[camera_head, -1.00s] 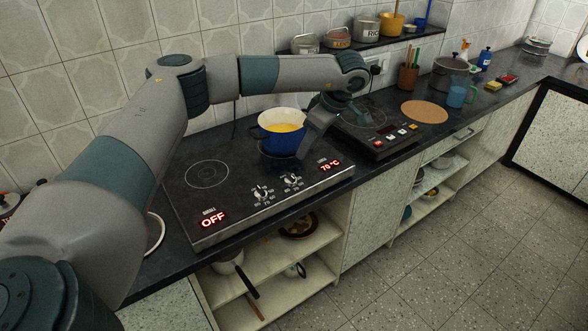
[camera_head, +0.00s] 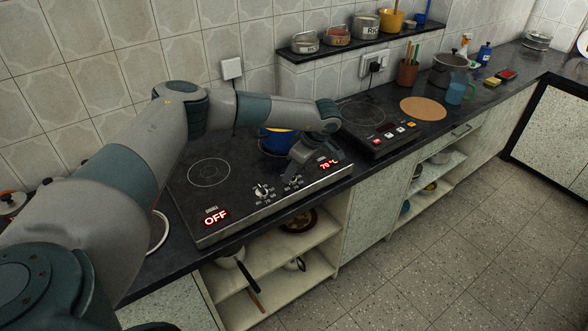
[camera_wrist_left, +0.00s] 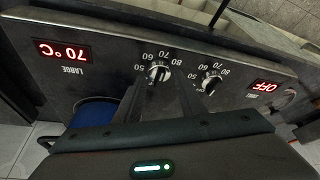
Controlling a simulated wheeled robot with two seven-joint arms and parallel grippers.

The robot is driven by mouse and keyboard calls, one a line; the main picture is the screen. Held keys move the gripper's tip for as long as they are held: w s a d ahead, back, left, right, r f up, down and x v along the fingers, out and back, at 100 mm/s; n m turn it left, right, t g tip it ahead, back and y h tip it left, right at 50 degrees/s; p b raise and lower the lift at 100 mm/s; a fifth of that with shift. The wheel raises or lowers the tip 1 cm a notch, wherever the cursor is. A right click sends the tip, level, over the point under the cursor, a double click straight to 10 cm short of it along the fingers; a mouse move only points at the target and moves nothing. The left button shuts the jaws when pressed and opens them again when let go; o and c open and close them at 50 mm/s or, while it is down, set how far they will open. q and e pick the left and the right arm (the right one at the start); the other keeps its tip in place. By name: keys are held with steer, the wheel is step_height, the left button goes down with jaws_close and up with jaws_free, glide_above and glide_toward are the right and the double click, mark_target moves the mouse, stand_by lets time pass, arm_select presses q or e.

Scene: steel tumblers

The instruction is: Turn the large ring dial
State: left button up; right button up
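In the left wrist view the large ring dial (camera_wrist_left: 158,74) shows upside down near the word LARGE and a red 70 °C display (camera_wrist_left: 62,51). My left gripper (camera_head: 293,170) points down at this dial from behind. In the wrist view its two dark fingers (camera_wrist_left: 159,94) stand apart, one on each side of the dial, with a gap; contact cannot be told. The other dial (camera_head: 262,190) is to the left, near a display reading OFF (camera_head: 215,217). My right gripper is not in view.
A second cooktop (camera_head: 384,141) with buttons lies to the right, then a round board (camera_head: 423,108). A shelf with tins (camera_head: 337,35) runs along the wall. Open shelves are below the counter.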

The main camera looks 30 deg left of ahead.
arm_select(q)
jaws_close()
stand_by(0.4)
